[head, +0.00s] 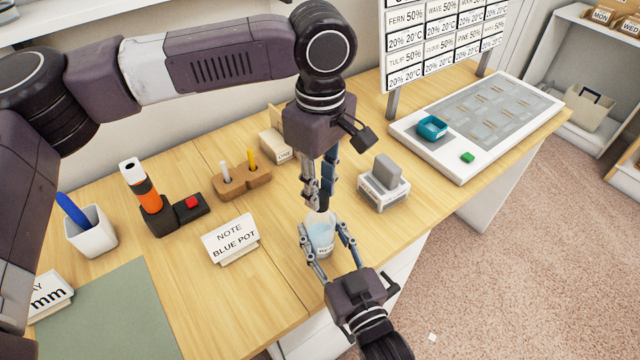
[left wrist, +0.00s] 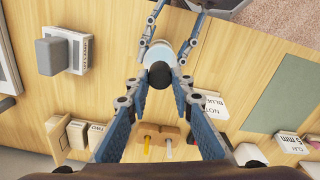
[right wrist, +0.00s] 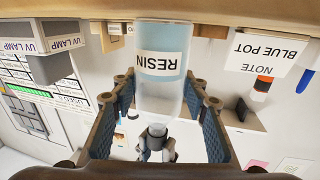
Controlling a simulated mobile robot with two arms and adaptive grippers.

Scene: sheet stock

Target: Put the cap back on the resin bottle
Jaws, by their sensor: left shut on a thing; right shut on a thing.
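The resin bottle (head: 320,238) is clear with pale blue contents and stands near the front edge of the table. Its RESIN label (right wrist: 160,66) shows upside down in the right wrist view. My right gripper (head: 328,246) is shut around the bottle's body. My left gripper (head: 318,200) is directly above the bottle, pointing down. It is shut on a black cap (left wrist: 160,75), seen between its fingertips in the left wrist view. The cap is over the bottle's top; I cannot tell whether it touches or is seated.
A note card (head: 231,240), a wooden block with pegs (head: 241,182) and an orange tool on a dark stand (head: 150,195) are on the left. A grey lamp block (head: 385,180) stands right of the bottle. A white panel (head: 475,125) lies at the back right.

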